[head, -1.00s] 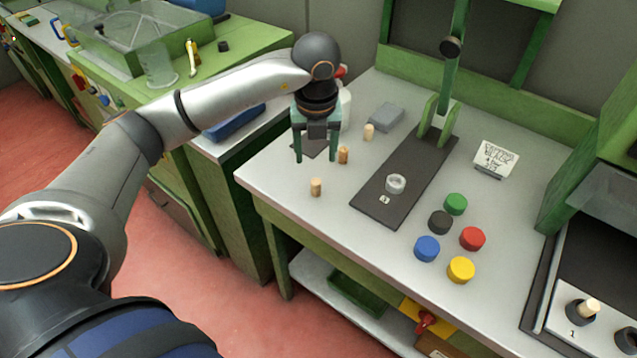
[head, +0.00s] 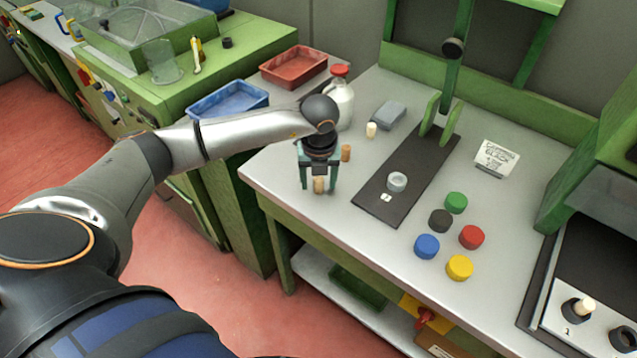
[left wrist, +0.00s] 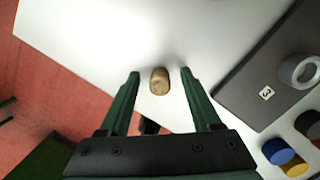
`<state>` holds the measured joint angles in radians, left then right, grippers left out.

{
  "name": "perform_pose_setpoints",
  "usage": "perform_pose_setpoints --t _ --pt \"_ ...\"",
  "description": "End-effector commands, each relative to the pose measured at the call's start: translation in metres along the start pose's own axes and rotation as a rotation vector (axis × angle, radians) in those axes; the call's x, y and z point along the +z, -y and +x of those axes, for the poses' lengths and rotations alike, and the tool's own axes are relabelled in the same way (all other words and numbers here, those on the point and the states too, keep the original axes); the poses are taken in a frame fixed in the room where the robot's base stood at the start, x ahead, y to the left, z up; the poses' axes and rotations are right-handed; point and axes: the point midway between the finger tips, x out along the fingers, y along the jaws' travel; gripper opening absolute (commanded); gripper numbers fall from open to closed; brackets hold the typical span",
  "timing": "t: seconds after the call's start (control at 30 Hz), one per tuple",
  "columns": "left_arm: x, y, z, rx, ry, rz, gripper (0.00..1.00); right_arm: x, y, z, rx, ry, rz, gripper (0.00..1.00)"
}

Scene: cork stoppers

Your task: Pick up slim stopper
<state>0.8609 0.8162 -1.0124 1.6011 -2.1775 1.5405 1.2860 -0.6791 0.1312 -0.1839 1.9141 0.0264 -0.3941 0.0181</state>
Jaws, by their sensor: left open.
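Three small cork stoppers stand upright on the grey-white bench. The nearest tan stopper (head: 319,185) is under my left gripper (head: 318,180). A browner one (head: 346,152) stands just behind, and a paler one (head: 371,130) stands farther back. I cannot surely tell from these views which is the slim one. In the left wrist view, the near stopper (left wrist: 159,81) shows between the two green fingers, with a gap on both sides. My left gripper is open and empty. My right gripper is not in view.
A dark board (head: 378,209) with a grey ring (head: 397,182) lies right of the stoppers. Several coloured caps, such as the blue one (head: 427,246), stand farther right. A red-capped bottle (head: 341,103) and a grey block (head: 389,115) are behind. The bench's front-left edge is close.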

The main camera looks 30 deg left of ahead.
Motion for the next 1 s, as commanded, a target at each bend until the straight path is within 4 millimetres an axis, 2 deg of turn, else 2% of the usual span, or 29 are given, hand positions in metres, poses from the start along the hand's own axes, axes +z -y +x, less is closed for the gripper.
perform_pose_setpoints --t 0.07,0.63,1.0 --pt "-0.0001 0.0000 -0.0001 0.000 0.000 0.000 0.64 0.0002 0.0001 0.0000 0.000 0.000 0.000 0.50" --pt "0.0000 -0.0001 -0.0005 0.001 0.000 0.000 0.00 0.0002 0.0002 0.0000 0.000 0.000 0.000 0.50" --pt "0.0000 -0.0001 -0.0006 0.001 0.000 -0.001 0.00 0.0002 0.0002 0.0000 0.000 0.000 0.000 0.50"
